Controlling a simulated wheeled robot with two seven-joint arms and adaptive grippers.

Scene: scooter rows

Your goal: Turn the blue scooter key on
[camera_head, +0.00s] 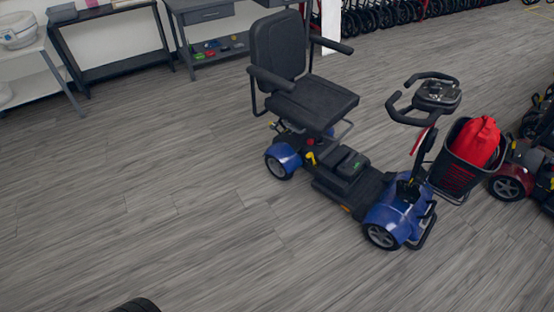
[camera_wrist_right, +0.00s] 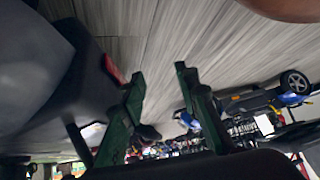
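The blue scooter (camera_head: 398,212) stands upright on the floor, right of centre in the head view. It has a black seat (camera_head: 312,102) and a tiller with a control console (camera_head: 437,95) between looped handlebars. The key is too small to make out. A blue scooter also shows tilted at the right of the right wrist view (camera_wrist_right: 262,99). My right gripper (camera_wrist_right: 158,80) shows its two green fingers apart, with nothing between them, well away from that scooter. My left gripper is not in view.
A front basket (camera_head: 455,172) on the scooter holds a red bag (camera_head: 475,141). A red scooter (camera_head: 509,186) stands close at the right. Grey tables (camera_head: 212,50) line the back wall. The floor (camera_head: 150,200) left and in front of the blue scooter is clear.

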